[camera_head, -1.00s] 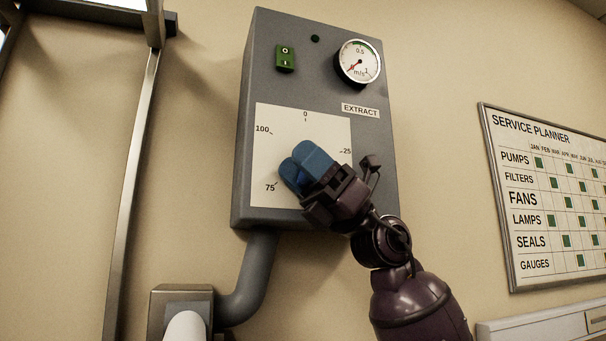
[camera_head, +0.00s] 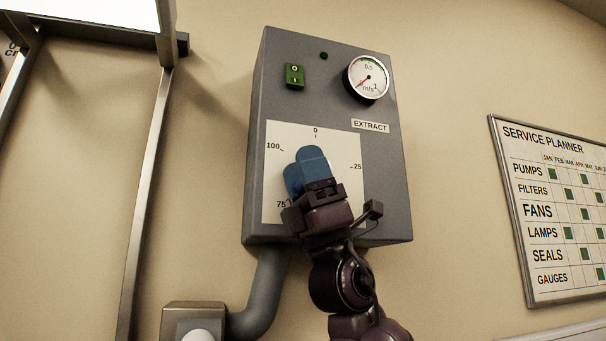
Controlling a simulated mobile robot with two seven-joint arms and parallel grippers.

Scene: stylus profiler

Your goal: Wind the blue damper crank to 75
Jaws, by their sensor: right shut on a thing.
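The blue damper crank (camera_head: 313,164) is on a white dial plate (camera_head: 345,144) on a grey wall box. Two rounded blue parts show, one overlapping the other. The dial has 0 at the top, 25 at the right, 75 at the lower left and 100 at the upper left. The lower dial is hidden behind my gripper, and I cannot tell the exact reading. My right gripper (camera_head: 322,190) comes from below and is shut on the crank, covering its lower end. The 75 mark is just left of the gripper. My left gripper is not in view.
The grey box (camera_head: 386,205) carries a green switch (camera_head: 295,76), a round gauge (camera_head: 368,77) and an EXTRACT label (camera_head: 370,126). A grey pipe (camera_head: 262,295) runs below it. A service planner board (camera_head: 560,215) hangs at the right. Bare wall lies between.

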